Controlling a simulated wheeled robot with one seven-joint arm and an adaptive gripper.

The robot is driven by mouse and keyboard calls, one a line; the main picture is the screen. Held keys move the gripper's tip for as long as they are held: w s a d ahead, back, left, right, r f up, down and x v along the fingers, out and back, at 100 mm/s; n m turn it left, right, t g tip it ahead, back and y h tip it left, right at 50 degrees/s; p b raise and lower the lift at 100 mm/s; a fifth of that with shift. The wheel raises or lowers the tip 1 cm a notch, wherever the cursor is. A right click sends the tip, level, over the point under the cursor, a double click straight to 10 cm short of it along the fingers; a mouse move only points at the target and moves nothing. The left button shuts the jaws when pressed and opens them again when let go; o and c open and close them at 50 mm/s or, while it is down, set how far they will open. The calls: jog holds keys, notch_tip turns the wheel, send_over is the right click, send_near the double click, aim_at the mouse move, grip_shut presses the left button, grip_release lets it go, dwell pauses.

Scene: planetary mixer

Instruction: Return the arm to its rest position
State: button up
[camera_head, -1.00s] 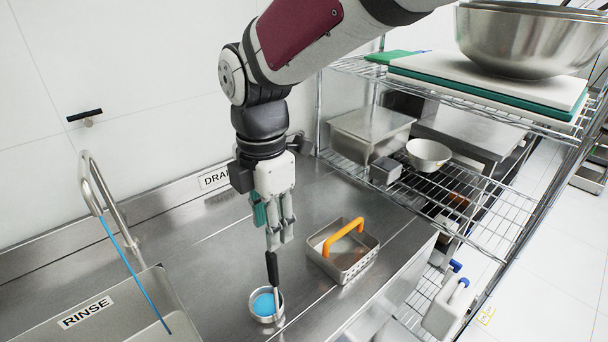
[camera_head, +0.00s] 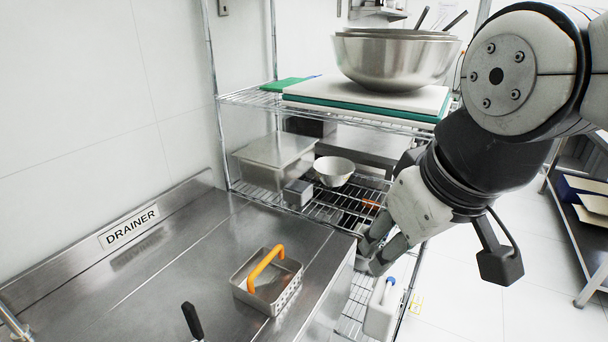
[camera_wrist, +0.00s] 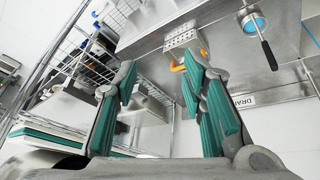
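My gripper (camera_head: 376,254) is at the right in the head view, hanging beside the wire rack with its fingers pointing down and left. The wrist view also shows my gripper (camera_wrist: 159,64), with its green-padded fingers apart and nothing between them. My arm bends in from the right edge of the head view, and its upper links are cut off there.
A wire rack (camera_head: 258,98) with metal bowls (camera_head: 392,58) stands beside my gripper. A metal basket (camera_head: 290,291) with an orange handle sits on the drainer counter (camera_head: 150,270). A black-handled tool (camera_wrist: 269,56) stands in a small blue-filled bowl (camera_wrist: 254,22).

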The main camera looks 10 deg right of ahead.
jog(key=s+d+m, duration=0.1)
jog(key=s+m, duration=0.1)
jog(key=shift+d+f+m+t, duration=0.2)
jog(key=shift+d+m+t, duration=0.1)
jog(key=shift+d+m, duration=0.1)
jog(key=shift+a, duration=0.1)
jog(key=shift+c, duration=0.6)
